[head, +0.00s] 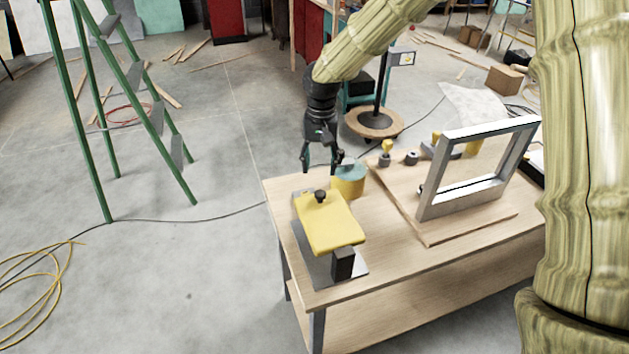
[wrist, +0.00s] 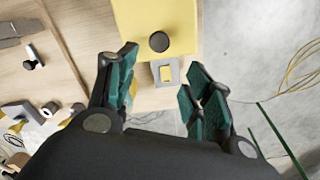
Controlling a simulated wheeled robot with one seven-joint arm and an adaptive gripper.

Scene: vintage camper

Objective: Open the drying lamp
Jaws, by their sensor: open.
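The drying lamp, as I take it, is a yellow slab-like lid (head: 331,225) with a round black knob (head: 320,196) near its far end. It lies over a grey metal plate (head: 310,262) with a black block (head: 343,263) at the near end. The lid looks down, close to the plate. My gripper (head: 322,170) hangs above and just behind the knob, open and empty. In the wrist view the knob (wrist: 159,41) lies ahead, between the lines of the open fingers (wrist: 162,90), apart from them. A grey piece with a yellow patch (wrist: 166,73) shows past the lid's edge.
A yellow and teal can (head: 349,182) stands close behind the lid, near my gripper. A grey frame (head: 470,190) stands upright on a board to the right, with small knobbed items behind it. A green ladder (head: 130,90) stands on open floor at left.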

